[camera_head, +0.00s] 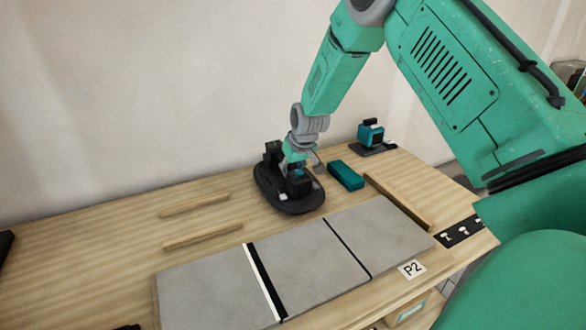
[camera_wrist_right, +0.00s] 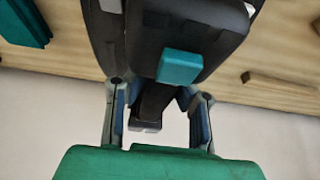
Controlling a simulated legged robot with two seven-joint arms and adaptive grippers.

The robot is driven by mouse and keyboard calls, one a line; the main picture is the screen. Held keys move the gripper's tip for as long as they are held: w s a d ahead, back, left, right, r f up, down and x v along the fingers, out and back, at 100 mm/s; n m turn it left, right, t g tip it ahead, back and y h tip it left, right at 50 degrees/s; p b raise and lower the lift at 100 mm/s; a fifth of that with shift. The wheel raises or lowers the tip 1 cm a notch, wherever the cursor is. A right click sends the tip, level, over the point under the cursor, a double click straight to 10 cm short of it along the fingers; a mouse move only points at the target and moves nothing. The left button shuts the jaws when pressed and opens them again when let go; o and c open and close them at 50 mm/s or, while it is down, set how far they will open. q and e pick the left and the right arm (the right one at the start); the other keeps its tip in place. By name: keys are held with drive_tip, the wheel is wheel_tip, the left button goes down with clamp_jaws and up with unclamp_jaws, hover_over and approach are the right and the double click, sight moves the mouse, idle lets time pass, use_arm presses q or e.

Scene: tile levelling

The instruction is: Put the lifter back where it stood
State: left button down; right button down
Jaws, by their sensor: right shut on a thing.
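The lifter, a black oval pad with a dark raised body (camera_head: 290,201), is at the back middle of the table, behind the grey tiles. My right gripper (camera_head: 297,162) reaches down onto it from above and is shut on it. In the right wrist view the lifter (camera_wrist_right: 210,25) fills the upper middle, with a teal block (camera_wrist_right: 180,67) on it. The fingers of my right gripper (camera_wrist_right: 158,108) stand either side of its dark handle. I cannot tell whether the pad touches the table. My left gripper is not in view.
Three grey tiles (camera_head: 305,264) lie in a row in front, with dark gaps between them. Two wooden strips (camera_head: 202,235) lie left of the lifter. A teal box (camera_head: 346,175), a teal device (camera_head: 371,135) and a wooden bar (camera_head: 399,201) are to its right.

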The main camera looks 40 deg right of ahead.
drive_tip(key=shift+d+f, duration=0.25)
drive_tip(key=shift+d, duration=0.4)
drive_tip(key=shift+w+a, duration=0.1)
drive_tip(key=shift+a, duration=0.4)
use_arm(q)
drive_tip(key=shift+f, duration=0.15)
use_arm(e)
drive_tip(key=shift+f, duration=0.1)
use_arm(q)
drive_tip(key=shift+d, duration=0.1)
use_arm(e)
drive_tip(key=shift+d+f, duration=0.1)
drive_tip(key=shift+d, duration=0.05)
drive_tip(key=shift+d+f, duration=0.2)
drive_tip(key=shift+d, duration=0.05)
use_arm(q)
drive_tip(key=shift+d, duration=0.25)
use_arm(e)
drive_tip(key=shift+a, duration=0.1)
drive_tip(key=c, duration=1.3)
unclamp_jaws()
drive_tip(key=shift+a+r, duration=0.15)
drive_tip(key=shift+a, duration=0.05)
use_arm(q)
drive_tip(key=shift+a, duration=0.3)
